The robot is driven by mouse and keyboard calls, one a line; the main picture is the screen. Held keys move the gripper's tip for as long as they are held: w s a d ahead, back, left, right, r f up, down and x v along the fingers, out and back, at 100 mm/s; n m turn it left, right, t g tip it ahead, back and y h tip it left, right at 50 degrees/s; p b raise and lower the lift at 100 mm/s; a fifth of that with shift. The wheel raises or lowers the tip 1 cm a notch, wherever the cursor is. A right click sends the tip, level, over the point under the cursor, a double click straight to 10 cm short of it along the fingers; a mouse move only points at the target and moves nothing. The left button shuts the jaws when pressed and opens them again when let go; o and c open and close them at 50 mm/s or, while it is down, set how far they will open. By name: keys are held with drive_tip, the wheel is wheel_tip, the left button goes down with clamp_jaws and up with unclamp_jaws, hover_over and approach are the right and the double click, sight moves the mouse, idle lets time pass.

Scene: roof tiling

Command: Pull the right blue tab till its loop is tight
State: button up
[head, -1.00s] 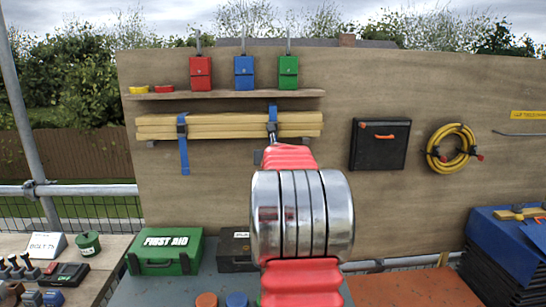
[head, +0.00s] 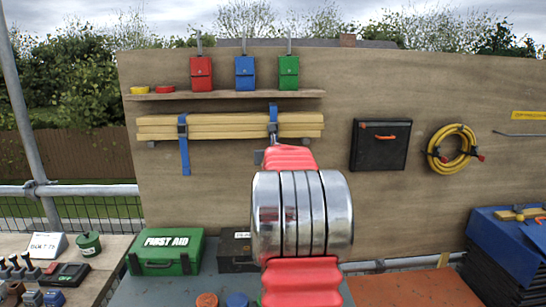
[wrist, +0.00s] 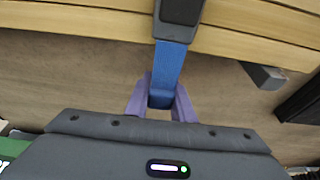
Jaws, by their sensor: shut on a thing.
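Yellowish timber boards (head: 228,126) are held against the wooden wall by two blue strap loops. The right blue strap (head: 273,112) runs over the boards, and its lower part is hidden behind my arm in the head view. In the wrist view the right blue tab (wrist: 168,72) hangs from a dark buckle (wrist: 181,10) in front of the boards. My gripper (wrist: 160,102) is shut on the lower end of this tab, with a purple finger on each side. The left blue tab (head: 184,157) hangs free below its buckle (head: 182,125).
A black case (head: 380,145) and a coiled yellow hose (head: 452,148) hang to the right. A green first aid box (head: 166,252) stands below. The wall under the boards is mostly bare.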

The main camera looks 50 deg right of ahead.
drive_tip(key=o, duration=1.5)
